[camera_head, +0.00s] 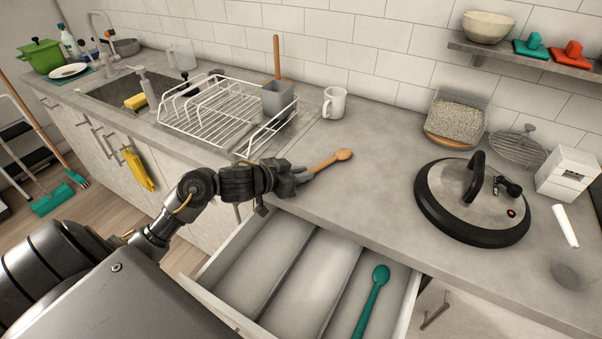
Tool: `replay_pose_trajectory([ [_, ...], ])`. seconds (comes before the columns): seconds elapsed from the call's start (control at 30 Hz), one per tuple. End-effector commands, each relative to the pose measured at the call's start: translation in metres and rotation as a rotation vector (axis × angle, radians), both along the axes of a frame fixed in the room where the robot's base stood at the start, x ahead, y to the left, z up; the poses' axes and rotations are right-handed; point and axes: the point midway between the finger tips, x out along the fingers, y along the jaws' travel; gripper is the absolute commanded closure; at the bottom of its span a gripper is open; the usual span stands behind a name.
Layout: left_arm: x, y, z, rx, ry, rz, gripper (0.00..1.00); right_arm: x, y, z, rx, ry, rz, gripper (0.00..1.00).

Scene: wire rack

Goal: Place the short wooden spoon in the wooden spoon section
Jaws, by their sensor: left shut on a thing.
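A short wooden spoon (327,161) is at the counter's front part, its bowl end pointing right and away. My left gripper (298,174) is shut on the spoon's handle end, low over or at the counter; I cannot tell whether the spoon touches the surface. An open drawer (224,263) below the counter front has long sections split by dividers. A teal spoon (373,296) lies in its right section. The left and middle sections look empty. No label for a wooden spoon section shows. My right gripper is not in view.
A white wire dish rack (205,117) with a grey holder (278,99) stands behind the gripper. A white mug (334,103) stands near the wall. A large pan lid (472,200) lies to the right. The counter between spoon and lid is clear.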

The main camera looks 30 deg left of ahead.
Motion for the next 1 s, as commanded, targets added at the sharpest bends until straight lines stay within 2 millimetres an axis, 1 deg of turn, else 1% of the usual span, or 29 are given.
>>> replay_pose_trajectory([
  [0.03,0.000,0.000,-0.002,0.000,0.001,0.000,0.81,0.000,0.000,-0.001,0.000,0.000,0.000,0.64],
  [0.2,0.000,0.000,-0.001,0.000,0.001,0.000,0.61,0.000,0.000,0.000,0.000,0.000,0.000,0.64],
  [0.43,0.000,0.000,-0.001,0.000,0.000,0.000,0.61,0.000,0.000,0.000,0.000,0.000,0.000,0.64],
  [0.57,-0.002,0.001,0.004,0.000,0.000,0.000,0.61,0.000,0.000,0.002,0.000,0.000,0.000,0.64],
  [0.67,-0.014,0.006,0.008,0.003,0.001,0.001,0.61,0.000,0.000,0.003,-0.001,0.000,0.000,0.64],
  [0.9,-0.061,0.021,0.027,0.007,0.004,-0.001,0.61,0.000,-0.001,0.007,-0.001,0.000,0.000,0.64],
  [1.0,-0.078,0.027,0.034,0.003,0.004,-0.001,0.61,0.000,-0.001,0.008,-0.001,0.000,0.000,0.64],
])
